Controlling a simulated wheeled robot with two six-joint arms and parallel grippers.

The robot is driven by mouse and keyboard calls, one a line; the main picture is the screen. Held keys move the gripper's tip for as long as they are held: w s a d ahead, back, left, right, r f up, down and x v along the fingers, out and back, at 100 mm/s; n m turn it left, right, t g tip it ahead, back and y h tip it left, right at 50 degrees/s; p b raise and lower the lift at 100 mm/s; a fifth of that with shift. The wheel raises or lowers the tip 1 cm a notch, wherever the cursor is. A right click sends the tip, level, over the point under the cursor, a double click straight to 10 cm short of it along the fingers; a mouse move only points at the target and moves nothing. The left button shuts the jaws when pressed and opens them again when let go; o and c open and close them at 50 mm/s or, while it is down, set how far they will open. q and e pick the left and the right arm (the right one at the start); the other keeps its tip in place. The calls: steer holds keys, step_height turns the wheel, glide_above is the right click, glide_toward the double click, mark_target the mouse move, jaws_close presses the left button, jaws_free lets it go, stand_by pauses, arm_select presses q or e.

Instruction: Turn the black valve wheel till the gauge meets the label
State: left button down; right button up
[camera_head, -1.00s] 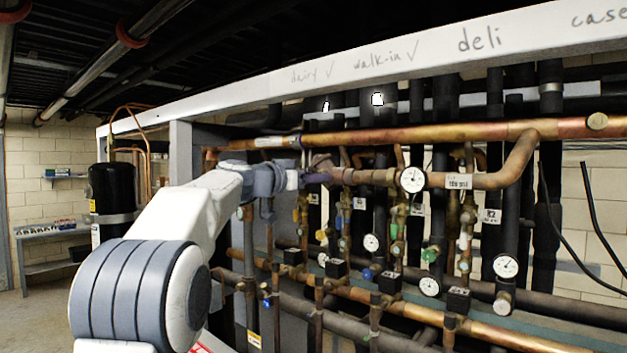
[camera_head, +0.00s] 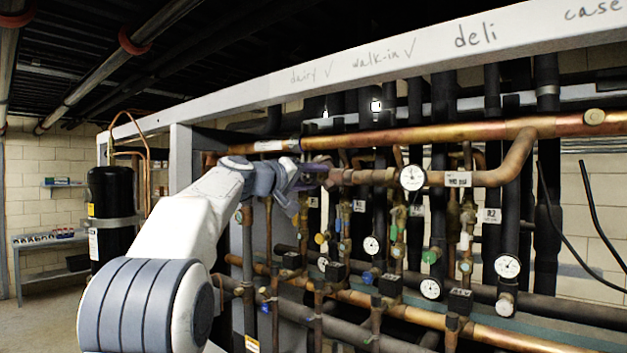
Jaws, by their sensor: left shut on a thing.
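A round white gauge (camera_head: 412,177) sits on the copper pipe run in the middle right. Its fine needle is too small to read with certainty. A white label (camera_head: 458,179) reading about "140 psi" hangs just right of it. My left gripper (camera_head: 318,172) reaches in from the left, left of the gauge, at the end of that pipe. It is shut on a dark wheel, apparently the black valve wheel, which is mostly hidden by the jaws and wrist. My right gripper is out of view.
A white beam (camera_head: 380,62) with handwriting crosses above the pipes. Several other gauges, one of them low at the right (camera_head: 507,266), and small valves crowd the rack below. A black tank (camera_head: 112,205) stands at the left, with open floor in front.

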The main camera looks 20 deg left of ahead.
arm_select(q)
steer(key=shift+n, duration=2)
steer(key=shift+c, duration=1.5)
jaws_free()
steer(key=shift+s, duration=0.25)
steer(key=b+v, duration=0.5)
steer(key=v, duration=0.5)
steer(key=shift+b, duration=0.4)
